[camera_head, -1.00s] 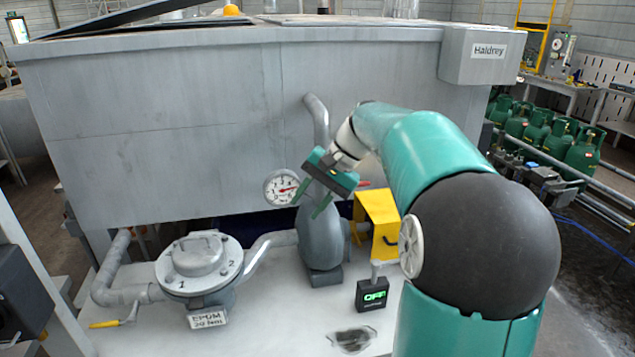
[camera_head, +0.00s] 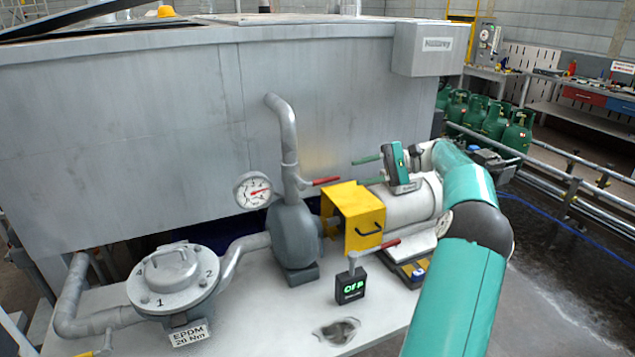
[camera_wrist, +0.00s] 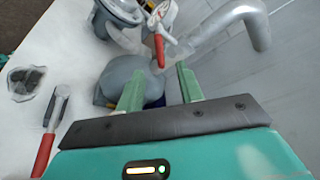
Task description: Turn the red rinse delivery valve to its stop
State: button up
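A red lever (camera_head: 326,181) sticks out to the right from the grey upright pipe (camera_head: 287,135) above the pump. It also shows in the wrist view (camera_wrist: 159,50), beyond and between my fingertips. A second red-handled lever (camera_head: 378,246) sits lower, by the black display box; its red grip shows at the lower left of the wrist view (camera_wrist: 43,155). I cannot tell from any label which lever is the rinse delivery valve. My gripper (camera_head: 356,172) is open and empty, right of the upper lever, its green fingers pointing left. In the wrist view the fingers (camera_wrist: 157,68) are apart, touching nothing visible.
The grey pump (camera_head: 294,235) and yellow guard (camera_head: 356,212) stand below the upper lever. A pressure gauge (camera_head: 253,190) is left of the pipe. The large grey tank (camera_head: 130,135) rises behind. A lidded filter housing (camera_head: 173,277) and display box (camera_head: 350,287) stand on the white bench.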

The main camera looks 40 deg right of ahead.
aim_at(321, 182)
jog(key=x, duration=1.1)
jog(key=shift+w+a+f, duration=0.2)
jog(key=shift+w+a, duration=0.05)
grip_shut()
